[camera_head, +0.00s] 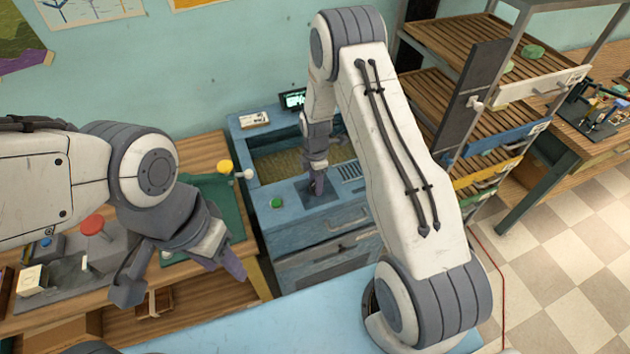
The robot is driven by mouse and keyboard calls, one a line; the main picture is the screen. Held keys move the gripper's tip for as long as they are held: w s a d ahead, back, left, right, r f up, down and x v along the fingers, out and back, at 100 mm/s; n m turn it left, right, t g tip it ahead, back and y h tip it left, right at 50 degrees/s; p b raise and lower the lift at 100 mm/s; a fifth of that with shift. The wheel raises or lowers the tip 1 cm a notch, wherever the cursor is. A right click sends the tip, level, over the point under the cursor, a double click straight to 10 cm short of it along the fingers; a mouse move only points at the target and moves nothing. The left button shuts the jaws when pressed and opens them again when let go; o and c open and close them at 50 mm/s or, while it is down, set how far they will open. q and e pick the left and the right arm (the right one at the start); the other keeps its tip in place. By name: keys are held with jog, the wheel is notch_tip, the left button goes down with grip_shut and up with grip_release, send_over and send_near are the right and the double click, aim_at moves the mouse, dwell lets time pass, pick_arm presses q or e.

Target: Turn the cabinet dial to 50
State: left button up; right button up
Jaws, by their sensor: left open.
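The blue cabinet (323,249) stands in the middle, with a dark panel on its top front. A small screen (293,99) at its back shows marks too small to read. My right gripper (317,187) points down onto the dark panel, where the dial is not visible; I cannot tell whether it grips anything. A green button (277,203) is left of that gripper. My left gripper (183,278) is open and empty, with its fingers apart in front of the left workbench, away from the cabinet.
A wooden bench (205,150) on the left carries a green mat (229,212) and a red button (92,225). A rack with wooden shelves (455,38) and coloured drawers stands right of the cabinet. Tiled floor (560,270) is clear at lower right.

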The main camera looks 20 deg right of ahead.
grip_shut()
